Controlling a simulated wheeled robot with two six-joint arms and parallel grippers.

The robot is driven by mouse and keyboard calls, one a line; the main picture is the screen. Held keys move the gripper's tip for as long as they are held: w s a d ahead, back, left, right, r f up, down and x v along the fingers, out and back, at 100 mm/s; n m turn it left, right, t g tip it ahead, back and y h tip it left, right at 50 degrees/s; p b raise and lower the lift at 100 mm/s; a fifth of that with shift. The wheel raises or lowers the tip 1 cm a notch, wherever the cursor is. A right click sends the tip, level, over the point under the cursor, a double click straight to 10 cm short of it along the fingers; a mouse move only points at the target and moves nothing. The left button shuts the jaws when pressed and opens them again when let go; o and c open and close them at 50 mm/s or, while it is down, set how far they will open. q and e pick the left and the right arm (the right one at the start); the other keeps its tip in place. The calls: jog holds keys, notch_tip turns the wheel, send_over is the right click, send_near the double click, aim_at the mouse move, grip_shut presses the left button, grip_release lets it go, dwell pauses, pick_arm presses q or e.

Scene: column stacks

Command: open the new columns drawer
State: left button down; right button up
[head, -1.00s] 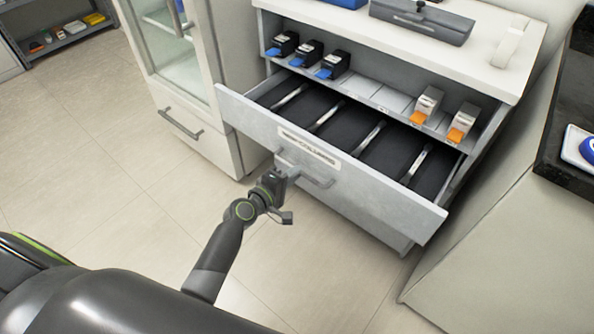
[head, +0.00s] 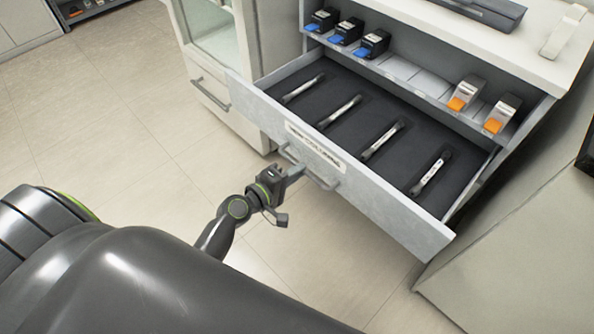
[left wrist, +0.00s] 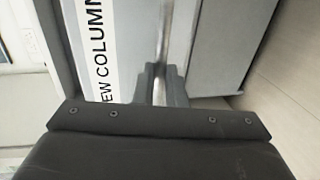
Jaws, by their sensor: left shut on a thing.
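The new columns drawer (head: 390,212) is pulled well out of the cabinet. Its dark lined inside shows several slim metallic columns (head: 382,140) lying in a row. The label on its front reads NEW COLUMNS and shows large in the left wrist view (left wrist: 97,62). My left gripper (head: 290,172) is shut on the drawer's grey bar handle (head: 318,178), near the handle's left end. In the left wrist view the fingers (left wrist: 160,84) close around the handle bar (left wrist: 164,35). My right gripper is not in view.
A shelf above the drawer holds black boxes with blue tabs (head: 347,31) and white boxes with orange tabs (head: 467,92). A glass-door cabinet (head: 212,40) stands to the left. A counter (head: 470,290) closes off the right. The floor (head: 110,130) at left is clear.

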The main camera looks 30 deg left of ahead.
pick_arm(q)
jog(key=c, duration=1.5)
grip_release()
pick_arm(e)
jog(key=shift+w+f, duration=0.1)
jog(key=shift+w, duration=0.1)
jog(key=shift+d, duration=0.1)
